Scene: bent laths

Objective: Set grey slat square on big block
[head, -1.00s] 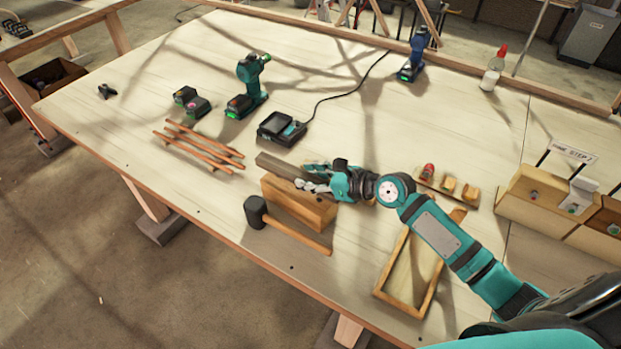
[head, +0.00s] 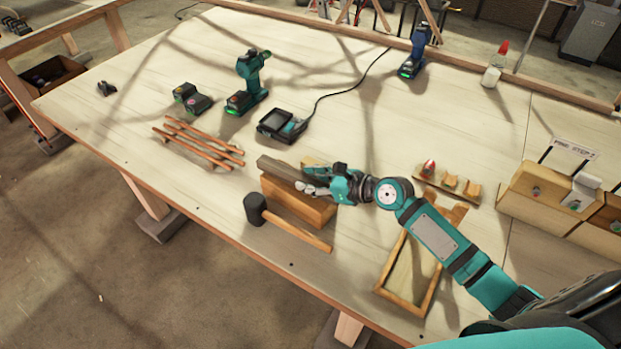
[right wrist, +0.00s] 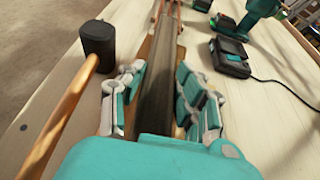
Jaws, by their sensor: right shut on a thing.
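The grey slat (head: 278,167) is a long dark grey-brown strip at the top of the big block (head: 296,205), a thick tan wooden block near the front of the bench. The slat runs roughly along the block; I cannot tell whether it touches the block all along or is exactly square. My right gripper (head: 312,181) is shut on the slat near the block's right part and hides that stretch. In the right wrist view the slat (right wrist: 161,75) runs away between the fingers (right wrist: 157,100), with tan wood beside it. My left gripper is not in view.
A black-headed mallet (head: 256,210) lies close in front of the block. Several thin reddish laths (head: 200,150) lie to the left. A charger (head: 282,125) and drill (head: 247,85) stand behind. A wooden frame (head: 383,296) lies front right.

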